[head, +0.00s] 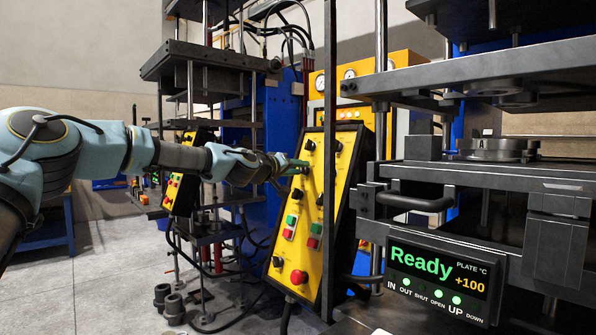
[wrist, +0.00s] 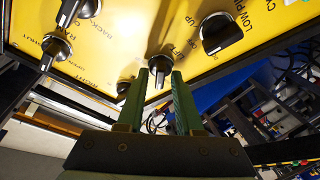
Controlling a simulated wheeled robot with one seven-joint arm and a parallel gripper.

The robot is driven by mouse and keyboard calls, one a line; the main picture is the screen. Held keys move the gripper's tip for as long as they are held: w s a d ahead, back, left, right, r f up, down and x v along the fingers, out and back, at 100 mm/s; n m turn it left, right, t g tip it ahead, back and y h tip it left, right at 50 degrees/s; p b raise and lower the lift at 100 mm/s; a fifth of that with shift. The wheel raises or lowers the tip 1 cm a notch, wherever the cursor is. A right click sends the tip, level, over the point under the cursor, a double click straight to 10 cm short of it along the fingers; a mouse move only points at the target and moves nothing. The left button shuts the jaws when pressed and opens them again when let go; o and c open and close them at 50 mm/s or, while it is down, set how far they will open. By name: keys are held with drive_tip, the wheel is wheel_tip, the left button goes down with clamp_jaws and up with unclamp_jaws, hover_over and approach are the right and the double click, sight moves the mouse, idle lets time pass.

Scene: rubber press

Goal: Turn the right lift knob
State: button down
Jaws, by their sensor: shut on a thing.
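The yellow control panel (head: 322,238) stands tilted in the middle of the head view and carries several black knobs. In the wrist view, my gripper (wrist: 162,86) has its two green fingers on either side of a black knob (wrist: 160,66) with a pale pointer line. It is shut on this knob; the label beside it is only partly readable, so I cannot confirm its name. In the head view, my gripper (head: 297,167) reaches the panel's upper left part from the left, and the held knob is hidden by the fingers.
Other knobs sit close by, one at the right (wrist: 221,33) and one at the upper left (wrist: 77,10) of the wrist view. Lower on the panel are green and red buttons and a red mushroom button (head: 299,277). The press with its "Ready" display (head: 437,273) stands close at the right.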

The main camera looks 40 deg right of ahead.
drive_tip(key=shift+n, duration=0.4)
drive_tip(key=c, duration=0.9)
unclamp_jaws()
drive_tip(key=s+a+r+b, duration=0.1)
drive_tip(key=a+b, duration=0.3)
drive_tip(key=a, duration=0.6)
drive_tip(key=shift+s+a, duration=0.3)
drive_tip(key=shift+s, duration=0.2)
